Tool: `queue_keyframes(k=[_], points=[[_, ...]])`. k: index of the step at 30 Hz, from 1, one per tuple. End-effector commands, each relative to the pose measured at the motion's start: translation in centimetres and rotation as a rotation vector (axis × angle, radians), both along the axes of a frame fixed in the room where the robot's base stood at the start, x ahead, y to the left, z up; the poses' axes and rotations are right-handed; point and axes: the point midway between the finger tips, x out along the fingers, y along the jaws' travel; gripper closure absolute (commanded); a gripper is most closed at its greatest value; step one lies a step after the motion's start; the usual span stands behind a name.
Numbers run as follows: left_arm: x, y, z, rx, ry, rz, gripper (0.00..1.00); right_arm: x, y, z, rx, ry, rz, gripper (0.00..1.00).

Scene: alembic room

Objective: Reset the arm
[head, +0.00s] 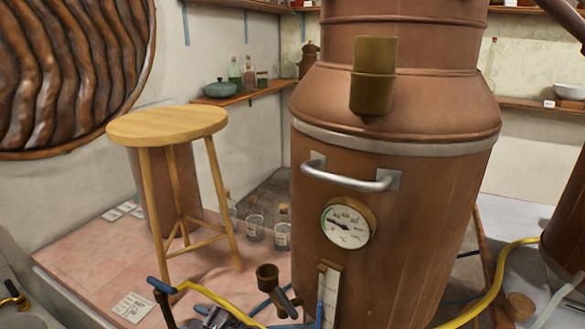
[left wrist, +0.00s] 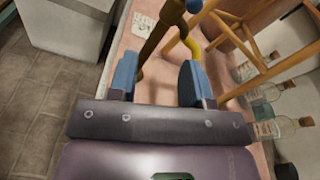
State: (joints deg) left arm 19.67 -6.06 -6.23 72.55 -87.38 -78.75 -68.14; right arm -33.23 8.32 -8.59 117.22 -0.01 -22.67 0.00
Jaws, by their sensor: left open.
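My left gripper (left wrist: 157,74) is open in the left wrist view, with its two blue fingers apart. No object is clamped between them. A brown pipe with a blue end (left wrist: 168,28) and a yellow hose (left wrist: 188,40) show beyond the fingertips. I cannot tell whether they touch the fingers. In the head view my left gripper (head: 214,318) shows only partly at the bottom edge, among the pipe and hose. My right gripper is in neither view.
A large copper still (head: 410,220) with a handle (head: 350,177) and a round gauge (head: 348,223) fills the centre right. A wooden stool (head: 168,122) stands on a pink platform (head: 85,257). Glass bottles (head: 282,232) stand behind it. A yellow hose lies at lower right.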

Motion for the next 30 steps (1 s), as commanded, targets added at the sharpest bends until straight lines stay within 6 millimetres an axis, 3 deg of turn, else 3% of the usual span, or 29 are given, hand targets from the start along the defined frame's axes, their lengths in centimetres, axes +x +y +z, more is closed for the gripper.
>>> queue_keyframes(k=[3, 6, 9, 14, 19, 24, 30], points=[[-3.3, 2.2, -4.4, -0.225, -0.084, -0.022, 0.55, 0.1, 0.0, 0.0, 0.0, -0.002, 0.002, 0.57], [-6.1, 3.3, -7.5, -0.442, -0.185, -0.028, 0.55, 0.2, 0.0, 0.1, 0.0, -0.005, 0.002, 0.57], [-9.0, 3.9, -9.8, -0.66, -0.297, -0.014, 0.55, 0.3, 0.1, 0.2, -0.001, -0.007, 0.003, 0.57], [-13.8, 3.9, -11.8, -1.012, -0.495, 0.045, 0.55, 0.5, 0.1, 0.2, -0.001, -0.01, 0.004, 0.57], [-18.9, 3.3, -11.6, -1.382, -0.723, 0.154, 0.55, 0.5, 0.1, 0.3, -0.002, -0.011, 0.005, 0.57], [-23.3, 2.4, -9.4, -1.722, -0.949, 0.303, 0.55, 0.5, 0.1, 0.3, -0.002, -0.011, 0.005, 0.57], [-26.2, 1.8, -6.7, -1.972, -1.126, 0.444, 0.55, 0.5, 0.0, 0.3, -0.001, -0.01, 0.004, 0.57]])
